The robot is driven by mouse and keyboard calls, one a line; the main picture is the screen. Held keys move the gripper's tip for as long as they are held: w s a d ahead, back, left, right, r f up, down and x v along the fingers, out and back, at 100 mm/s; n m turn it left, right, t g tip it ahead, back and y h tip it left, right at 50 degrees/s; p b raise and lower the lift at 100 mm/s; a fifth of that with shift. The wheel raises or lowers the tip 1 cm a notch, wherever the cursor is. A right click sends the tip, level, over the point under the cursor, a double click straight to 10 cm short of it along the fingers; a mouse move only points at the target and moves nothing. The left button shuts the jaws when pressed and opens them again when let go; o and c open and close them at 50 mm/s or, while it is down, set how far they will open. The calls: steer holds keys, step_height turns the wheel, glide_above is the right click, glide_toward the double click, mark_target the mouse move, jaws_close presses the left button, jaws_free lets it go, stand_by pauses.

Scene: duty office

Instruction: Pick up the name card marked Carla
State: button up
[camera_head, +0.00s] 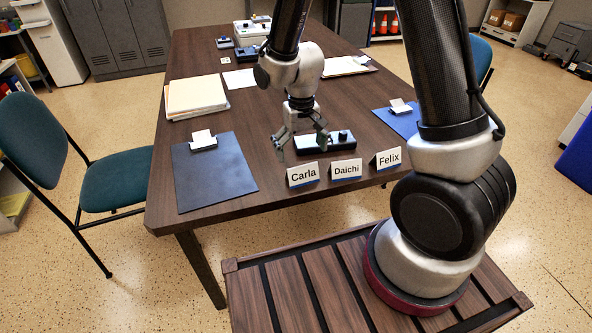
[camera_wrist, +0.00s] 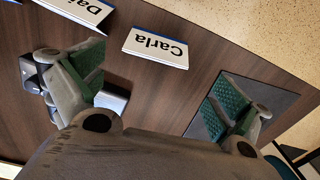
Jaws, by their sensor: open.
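The name card marked Carla (camera_head: 303,175) is a white folded card with a blue lower edge. It stands near the front edge of the table, left of the Daichi card (camera_head: 346,170) and the Felix card (camera_head: 388,159). In the wrist view the Carla card (camera_wrist: 155,48) appears upside down, beyond the fingertips and between them sideways. My gripper (camera_head: 302,146) is open and empty, above the table and a little behind the Carla card, not touching it. The green-padded fingers (camera_wrist: 165,88) are wide apart in the wrist view.
A black device (camera_head: 338,141) lies behind the cards, close to my right finger. A dark clipboard (camera_head: 215,172) lies to the left, and a blue clipboard (camera_head: 398,121) to the right. A folder stack (camera_head: 197,97) is further back. The wooden table (camera_head: 265,135) is bare left of the gripper.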

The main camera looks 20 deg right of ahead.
mark_target(302, 169)
steer(key=f, duration=0.7)
steer(key=shift+d+f, duration=0.25)
steer(key=shift+f, duration=0.1)
steer(key=shift+s, duration=0.1)
steer(key=shift+c, duration=0.2)
steer(key=c, duration=0.6)
